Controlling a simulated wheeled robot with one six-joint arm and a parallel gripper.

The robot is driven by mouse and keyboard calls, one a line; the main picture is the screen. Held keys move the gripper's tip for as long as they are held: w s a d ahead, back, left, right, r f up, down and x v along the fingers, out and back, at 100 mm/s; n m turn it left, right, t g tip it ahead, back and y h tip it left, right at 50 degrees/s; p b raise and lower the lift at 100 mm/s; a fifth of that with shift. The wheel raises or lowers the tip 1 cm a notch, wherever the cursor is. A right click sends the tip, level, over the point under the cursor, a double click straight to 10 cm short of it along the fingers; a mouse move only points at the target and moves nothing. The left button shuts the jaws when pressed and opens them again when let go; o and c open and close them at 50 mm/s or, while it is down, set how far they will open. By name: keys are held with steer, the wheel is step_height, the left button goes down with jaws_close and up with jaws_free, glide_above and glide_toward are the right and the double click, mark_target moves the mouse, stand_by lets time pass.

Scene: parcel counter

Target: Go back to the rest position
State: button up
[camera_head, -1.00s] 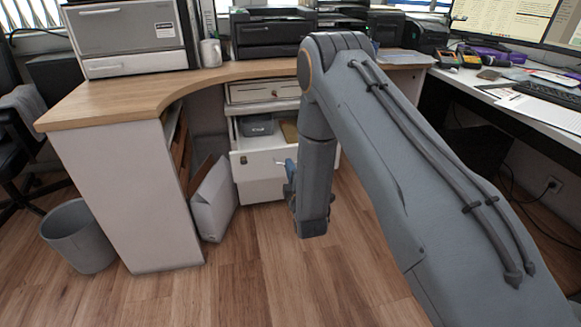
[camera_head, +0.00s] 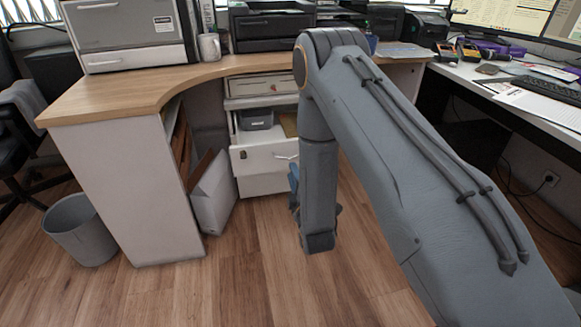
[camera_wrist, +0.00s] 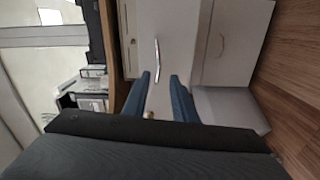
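My gripper (camera_wrist: 160,82) shows in the wrist view as two blue fingers standing apart with nothing held between them. Past the fingertips is the white cabinet front with a silver handle (camera_wrist: 157,62). In the head view my arm hangs down from its elbow over the open floor in front of the cabinet. Only a bit of the blue gripper shows beside the lower link; the rest is hidden behind my arm.
The white drawer cabinet (camera_head: 262,186) under the wooden counter (camera_head: 120,96) has an open drawer holding a dark grey box (camera_head: 256,119). A white box (camera_head: 213,196) leans at the counter's end panel. A grey bin (camera_head: 82,232) stands at left. The wood floor (camera_head: 250,285) in front is clear.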

steer(key=shift+s, duration=0.4)
steer(key=s+a+r+m+g, duration=0.2)
steer(key=s+r+m+g, duration=0.1)
steer(key=r+m+g, duration=0.15)
steer(key=s+a+r+m+g, duration=0.3)
steer(key=r+g, duration=0.1)
steer(key=r, duration=0.2)
steer(key=s+d+r+m+g+h, duration=0.1)
steer(key=s+d+r+m+g, duration=0.2)
steer(key=s, duration=0.7)
steer(key=s+d+r+m+g+p, duration=0.1)
steer(key=s+r+m+g, duration=0.3)
steer(key=s, duration=0.7)
steer(key=s+d+r+g+h, duration=0.1)
steer(key=s+d+r+g, duration=0.15)
steer(key=s+r, duration=0.55)
steer(key=s+d+r+m+p, duration=0.2)
steer(key=d+r+m+p, duration=0.2)
steer(key=d+r+p, duration=0.7)
steer(key=d+p, duration=0.1)
steer(key=p, duration=0.9)
steer(key=shift+s+r+h, duration=0.3)
steer(key=shift+s+h, duration=0.1)
